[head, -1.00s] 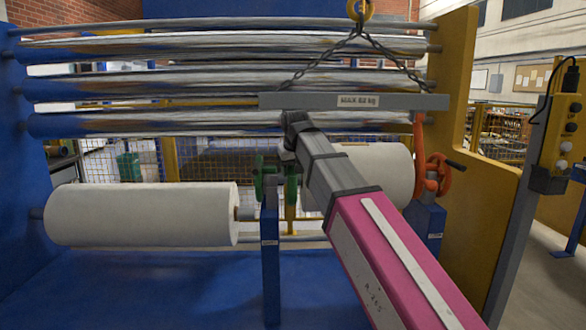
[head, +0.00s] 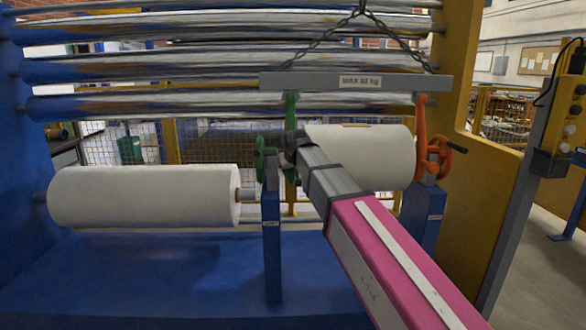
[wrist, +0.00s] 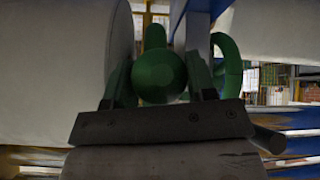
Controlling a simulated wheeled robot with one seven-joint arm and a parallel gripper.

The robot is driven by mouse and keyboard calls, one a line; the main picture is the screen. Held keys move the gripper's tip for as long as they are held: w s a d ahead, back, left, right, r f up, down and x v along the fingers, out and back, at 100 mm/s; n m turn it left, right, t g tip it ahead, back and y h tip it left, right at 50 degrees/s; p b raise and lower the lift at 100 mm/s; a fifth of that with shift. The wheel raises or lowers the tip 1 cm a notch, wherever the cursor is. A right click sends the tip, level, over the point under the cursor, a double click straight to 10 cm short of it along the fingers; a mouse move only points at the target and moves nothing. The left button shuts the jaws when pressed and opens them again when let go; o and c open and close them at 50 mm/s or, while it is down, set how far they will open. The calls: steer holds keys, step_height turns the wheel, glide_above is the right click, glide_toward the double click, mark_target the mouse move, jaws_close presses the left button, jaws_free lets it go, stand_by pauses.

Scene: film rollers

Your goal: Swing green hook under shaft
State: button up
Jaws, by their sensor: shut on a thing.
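The green hook (head: 291,112) hangs from the left end of the grey lifting beam (head: 355,81). My gripper (head: 288,148) is shut on its lower part; in the wrist view my gripper (wrist: 163,88) has the hook's rounded green end (wrist: 159,76) between its fingers. The white roll (head: 368,158) lies behind my arm. Its left shaft end is hidden by my gripper, so I cannot tell whether the hook is under it. An orange hook (head: 420,125) hangs at the beam's right end, beside the roll's right end.
An orange clamp (head: 438,158) tops another blue post (head: 423,215). A second white roll (head: 143,196) lies left. Steel rollers (head: 150,67) run across above.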

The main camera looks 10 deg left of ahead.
steer(key=shift+w+f, duration=0.1)
steer(key=shift+w, duration=0.05)
steer(key=o, duration=1.2)
steer(key=shift+o, duration=0.2)
steer(key=v, duration=1)
steer(key=shift+r, duration=0.35)
steer(key=shift+d, duration=0.1)
